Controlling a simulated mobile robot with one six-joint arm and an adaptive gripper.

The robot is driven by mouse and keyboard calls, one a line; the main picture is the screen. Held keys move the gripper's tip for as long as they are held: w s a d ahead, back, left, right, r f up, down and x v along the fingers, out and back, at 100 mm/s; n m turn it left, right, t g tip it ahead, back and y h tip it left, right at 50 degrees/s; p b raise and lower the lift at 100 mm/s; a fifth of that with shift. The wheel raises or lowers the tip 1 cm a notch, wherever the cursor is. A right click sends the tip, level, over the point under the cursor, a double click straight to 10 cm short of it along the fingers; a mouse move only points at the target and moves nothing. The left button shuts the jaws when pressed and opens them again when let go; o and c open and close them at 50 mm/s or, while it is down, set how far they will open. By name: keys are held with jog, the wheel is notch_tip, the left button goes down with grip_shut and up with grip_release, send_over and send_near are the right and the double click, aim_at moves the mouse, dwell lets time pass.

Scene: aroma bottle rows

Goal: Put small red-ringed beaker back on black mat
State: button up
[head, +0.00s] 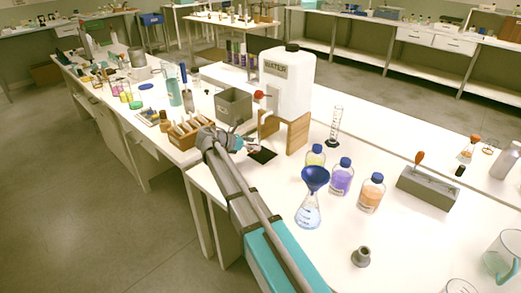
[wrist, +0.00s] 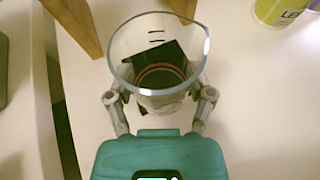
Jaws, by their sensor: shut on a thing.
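The small clear beaker (wrist: 158,28) with a red ring fills the middle of the wrist view, its open rim facing the camera. My gripper (wrist: 160,97) is shut on it, with one finger on each side. The black mat (head: 263,157) lies on the white bench, in front of the water container's wooden stand. In the wrist view the dark mat shows through and behind the beaker. In the head view my gripper is beside the mat, and the beaker is small and partly hidden. I cannot tell whether its base touches the mat.
The white water container (head: 287,80) stands on its wooden stand (head: 298,132) close behind the mat. A grey box (head: 233,106) is to the left. A flask with a blue funnel (head: 315,178) and several blue-capped bottles (head: 341,178) stand to the right.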

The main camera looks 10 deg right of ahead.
aim_at(262, 155)
jog(key=shift+w+d, duration=0.25)
jog(key=shift+d, duration=0.7)
jog(key=shift+w+d, duration=0.2)
jog(key=shift+d, duration=0.75)
jog(key=shift+f, duration=0.1)
jog(key=shift+f+b, duration=1.65)
jog(key=shift+b, duration=0.15)
jog(key=shift+f, duration=0.1)
jog(key=o, duration=1.2)
